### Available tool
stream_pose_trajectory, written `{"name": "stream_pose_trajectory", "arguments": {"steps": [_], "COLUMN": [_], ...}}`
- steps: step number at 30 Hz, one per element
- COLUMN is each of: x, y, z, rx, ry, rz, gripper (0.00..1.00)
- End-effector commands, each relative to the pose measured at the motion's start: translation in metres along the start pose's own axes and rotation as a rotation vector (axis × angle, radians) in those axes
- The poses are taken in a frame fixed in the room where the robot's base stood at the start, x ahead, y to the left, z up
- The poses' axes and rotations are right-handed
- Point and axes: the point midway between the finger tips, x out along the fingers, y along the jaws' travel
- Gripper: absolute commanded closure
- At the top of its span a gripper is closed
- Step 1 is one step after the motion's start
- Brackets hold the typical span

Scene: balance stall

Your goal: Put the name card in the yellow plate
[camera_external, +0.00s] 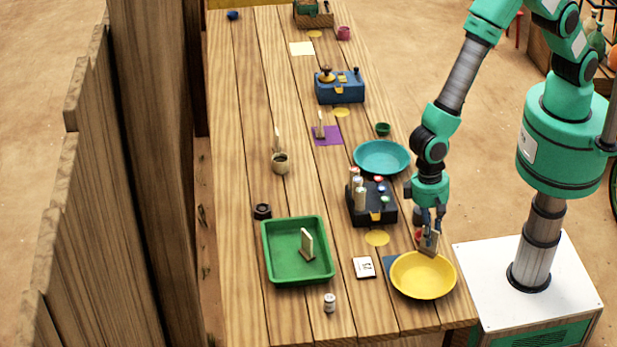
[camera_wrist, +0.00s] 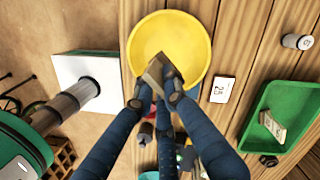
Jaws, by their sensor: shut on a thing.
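My gripper (camera_external: 430,232) is shut on a small wooden name card (camera_external: 430,245). It holds the card above the far edge of the yellow plate (camera_external: 424,286). In the wrist view the card (camera_wrist: 155,72) sits between my fingertips (camera_wrist: 156,95), over the lower part of the yellow plate (camera_wrist: 190,35). The plate stands at the near right corner of the table and looks empty. Whether the card touches the plate I cannot tell.
A white numbered card (camera_external: 364,268) lies between tray and plate. A dark box with several pegs (camera_external: 372,204) and a teal plate (camera_external: 381,168) stand behind. A small jar (camera_external: 329,302) is near the front.

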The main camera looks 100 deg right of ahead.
Motion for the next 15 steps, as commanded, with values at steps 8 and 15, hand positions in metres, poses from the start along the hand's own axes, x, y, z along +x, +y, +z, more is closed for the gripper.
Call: {"name": "stream_pose_trajectory", "arguments": {"steps": [8,15], "x": [0.019,0.040], "y": [0.001,0.001], "z": [-0.003,-0.006], "rx": [0.001,0.001], "ry": [-0.001,0.000], "rz": [0.002,0.001], "gripper": [1.00,1.00]}}
